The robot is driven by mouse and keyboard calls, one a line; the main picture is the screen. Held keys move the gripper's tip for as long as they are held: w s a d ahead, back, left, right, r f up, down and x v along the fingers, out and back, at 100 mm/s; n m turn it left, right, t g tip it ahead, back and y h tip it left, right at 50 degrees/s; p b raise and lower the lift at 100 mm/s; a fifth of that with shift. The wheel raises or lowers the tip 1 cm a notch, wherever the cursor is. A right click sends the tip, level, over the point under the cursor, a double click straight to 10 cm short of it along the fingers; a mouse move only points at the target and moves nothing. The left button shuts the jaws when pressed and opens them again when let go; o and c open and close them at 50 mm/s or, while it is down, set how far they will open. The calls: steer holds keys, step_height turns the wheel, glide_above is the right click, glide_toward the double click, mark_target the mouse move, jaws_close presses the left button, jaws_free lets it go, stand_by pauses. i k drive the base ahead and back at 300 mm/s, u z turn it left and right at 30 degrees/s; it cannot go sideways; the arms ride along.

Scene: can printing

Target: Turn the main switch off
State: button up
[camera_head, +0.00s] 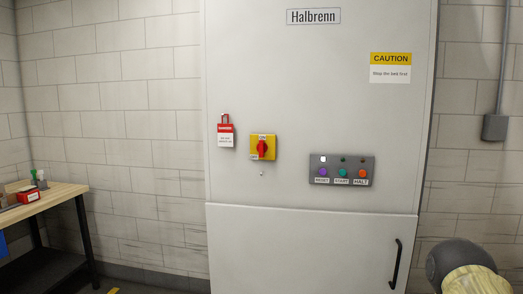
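The main switch (262,147) is a red rotary handle on a yellow square plate, on the left part of the light grey cabinet front. Its handle looks upright. Small labels sit at the plate's top and lower left, too small to read surely. A red lockout padlock with a red and white danger tag (226,134) hangs just left of the switch. A small light knob or peg (262,173) is below the switch. My gripper is not in view.
The cabinet (310,95) bears a "Halbrenn" plate, a caution sign (390,68) reading "Stop the bed first", and a button panel (342,169) with a white lamp lit. A door handle (395,264) is lower right. A workbench (60,199) stands left.

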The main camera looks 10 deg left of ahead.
mark_target(263, 147)
steer(key=u, duration=2.3)
steer(key=i, duration=1.85)
steer(key=z, duration=2.3)
